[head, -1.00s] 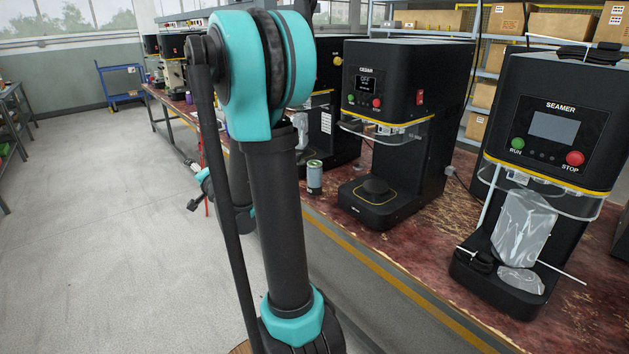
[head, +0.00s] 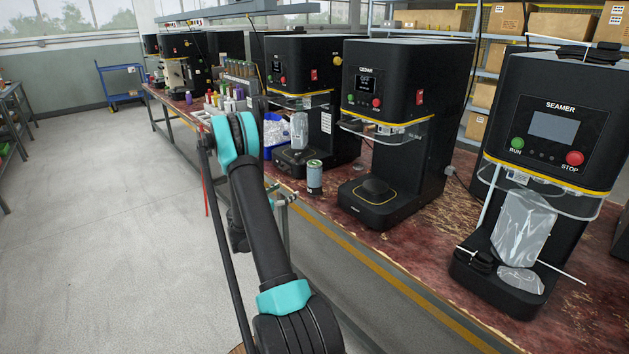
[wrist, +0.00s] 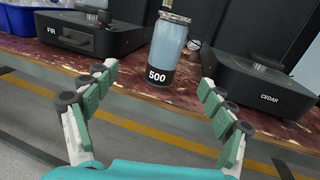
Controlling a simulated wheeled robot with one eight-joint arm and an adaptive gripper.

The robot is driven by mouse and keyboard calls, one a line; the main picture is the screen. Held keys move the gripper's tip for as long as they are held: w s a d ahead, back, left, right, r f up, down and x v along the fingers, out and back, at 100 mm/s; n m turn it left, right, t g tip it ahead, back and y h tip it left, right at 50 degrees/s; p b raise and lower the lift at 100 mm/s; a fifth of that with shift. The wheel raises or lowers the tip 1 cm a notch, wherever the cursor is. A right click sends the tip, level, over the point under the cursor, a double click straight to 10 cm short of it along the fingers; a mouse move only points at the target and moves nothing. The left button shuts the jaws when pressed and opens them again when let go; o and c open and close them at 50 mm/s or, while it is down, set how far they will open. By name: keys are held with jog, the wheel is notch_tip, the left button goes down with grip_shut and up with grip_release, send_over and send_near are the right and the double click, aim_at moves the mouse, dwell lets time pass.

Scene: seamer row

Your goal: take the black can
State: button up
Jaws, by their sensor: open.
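A can (wrist: 168,45) stands upright on the bench between two machines. It has a blue-grey body and a black band marked "500" at its foot. It also shows in the head view (head: 315,178) near the bench's front edge. No all-black can shows clearly. My gripper (wrist: 157,79) is open and empty. In the wrist view its two green-padded fingers spread to either side of the can's line, with the can beyond the fingertips and apart from them. In the head view my arm hides most of the gripper.
The FIR machine's base (wrist: 95,35) is left of the can and the CEDAR machine (head: 405,85) is right of it. A seamer (head: 555,110) with a bagged part stands further right. A blue bin (head: 275,135) and bottles sit further left.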

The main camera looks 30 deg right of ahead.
aim_at(309, 180)
jog(key=x, duration=0.7)
jog(key=s+f+x, duration=0.1)
jog(key=x, duration=0.3)
jog(key=shift+w+d, duration=0.15)
jog(key=shift+d, duration=0.35)
jog(key=shift+s+x, duration=0.15)
jog(key=shift+x, duration=1.3)
jog(key=shift+s+x, duration=0.15)
jog(key=shift+x, duration=1.35)
jog(key=c, duration=1.8)
